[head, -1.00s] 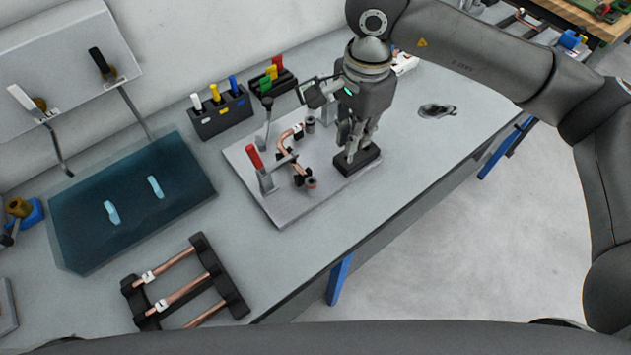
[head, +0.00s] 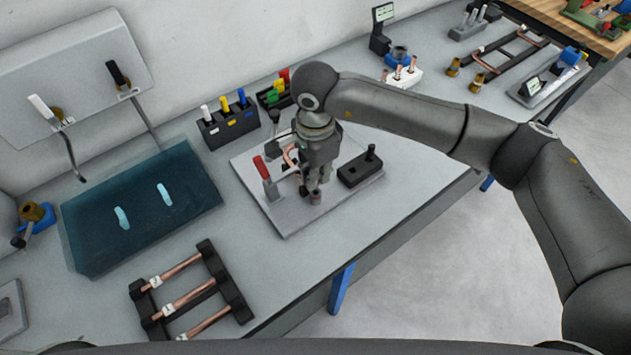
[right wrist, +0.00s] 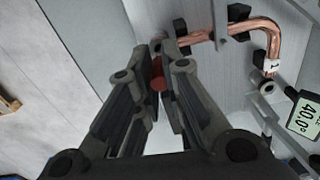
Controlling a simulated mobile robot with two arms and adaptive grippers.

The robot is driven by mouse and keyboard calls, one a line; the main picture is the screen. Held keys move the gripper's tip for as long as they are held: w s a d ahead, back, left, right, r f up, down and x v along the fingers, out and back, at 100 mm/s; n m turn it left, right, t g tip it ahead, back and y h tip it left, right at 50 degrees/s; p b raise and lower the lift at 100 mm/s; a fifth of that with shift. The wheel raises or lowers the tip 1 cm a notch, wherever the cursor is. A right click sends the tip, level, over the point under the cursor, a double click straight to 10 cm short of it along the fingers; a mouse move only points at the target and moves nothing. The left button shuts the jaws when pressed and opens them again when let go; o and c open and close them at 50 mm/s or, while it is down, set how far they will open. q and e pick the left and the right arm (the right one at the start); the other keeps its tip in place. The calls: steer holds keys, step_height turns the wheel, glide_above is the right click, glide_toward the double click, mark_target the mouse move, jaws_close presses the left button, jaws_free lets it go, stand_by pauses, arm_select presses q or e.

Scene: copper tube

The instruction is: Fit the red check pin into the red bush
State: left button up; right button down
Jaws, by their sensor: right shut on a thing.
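My right gripper (head: 316,190) points down over the front corner of the grey fixture plate (head: 290,225). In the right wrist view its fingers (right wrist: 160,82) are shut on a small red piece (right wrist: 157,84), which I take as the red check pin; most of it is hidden. A short dark reddish cylinder (head: 315,199), seemingly the red bush, shows right under the fingertips in the head view. Whether the pin is inside or just above it, I cannot tell. My left gripper is not in view.
A bent copper tube (right wrist: 228,32) lies on the fixture, beside a red-handled clamp (head: 262,168). A black block (head: 352,176) with one dark pin (head: 371,153) stands to the right. A copper-tube rack (head: 238,303) is front left. The table's front right is clear.

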step_height(320, 180, down, 2)
steer(key=shift+f, duration=0.1)
steer(key=shift+f+b, duration=0.3)
steer(key=shift+f, duration=0.2)
steer(key=c, duration=1.5)
jaws_free()
steer(key=shift+r, duration=0.1)
steer(key=shift+c, duration=0.2)
